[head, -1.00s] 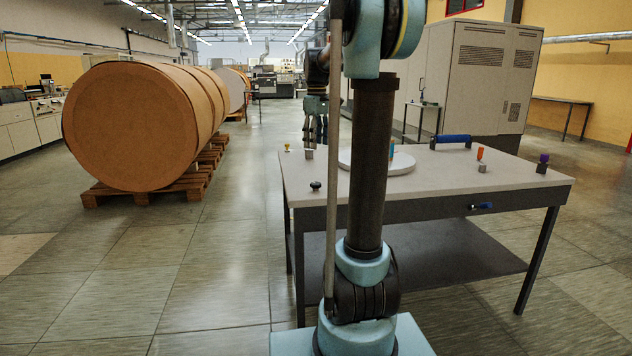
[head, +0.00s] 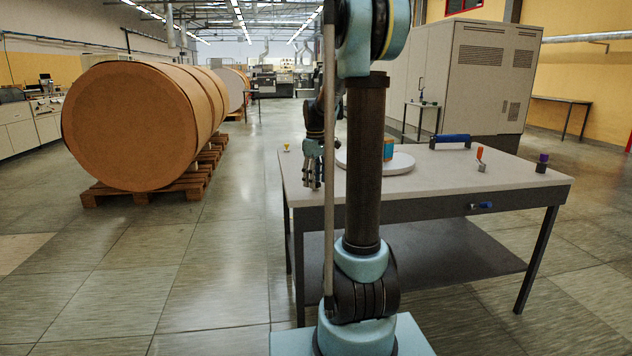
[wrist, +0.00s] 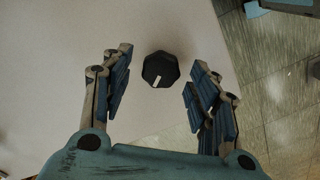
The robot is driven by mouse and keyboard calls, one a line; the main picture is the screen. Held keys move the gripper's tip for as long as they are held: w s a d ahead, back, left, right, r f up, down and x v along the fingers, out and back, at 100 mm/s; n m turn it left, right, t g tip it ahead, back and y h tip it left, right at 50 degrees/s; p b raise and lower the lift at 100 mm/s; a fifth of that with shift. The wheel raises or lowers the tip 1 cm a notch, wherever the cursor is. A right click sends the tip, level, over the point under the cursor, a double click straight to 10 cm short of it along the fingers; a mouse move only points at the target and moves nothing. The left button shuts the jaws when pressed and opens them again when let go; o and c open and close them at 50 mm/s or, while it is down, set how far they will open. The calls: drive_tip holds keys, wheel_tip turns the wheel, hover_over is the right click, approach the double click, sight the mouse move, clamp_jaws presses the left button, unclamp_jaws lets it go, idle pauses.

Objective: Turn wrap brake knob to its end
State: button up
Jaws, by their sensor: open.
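A black faceted knob (wrist: 160,70) with a white pointer mark stands on the pale tabletop, near the table's edge in the wrist view. The mark points down and slightly left in that view. My gripper (wrist: 157,74) is open, with one blue-padded finger on each side of the knob and a clear gap on both sides. In the head view my gripper (head: 312,182) hangs fingers-down over the table's near left corner and hides the knob there. No label shows which control the knob is.
The table (head: 460,185) also bears a round white turntable (head: 403,165) with an orange and teal box (head: 389,149), a blue handle (head: 450,139), an orange-tipped lever (head: 480,157) and a purple-topped knob (head: 542,161).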

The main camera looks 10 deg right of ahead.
drive_tip(key=shift+f, duration=0.2)
drive_tip(key=c, duration=1.1)
drive_tip(key=shift+d, duration=0.15)
drive_tip(key=shift+w+r+m, duration=0.1)
drive_tip(key=shift+m, duration=0.3)
drive_tip(key=shift+m, duration=0.3)
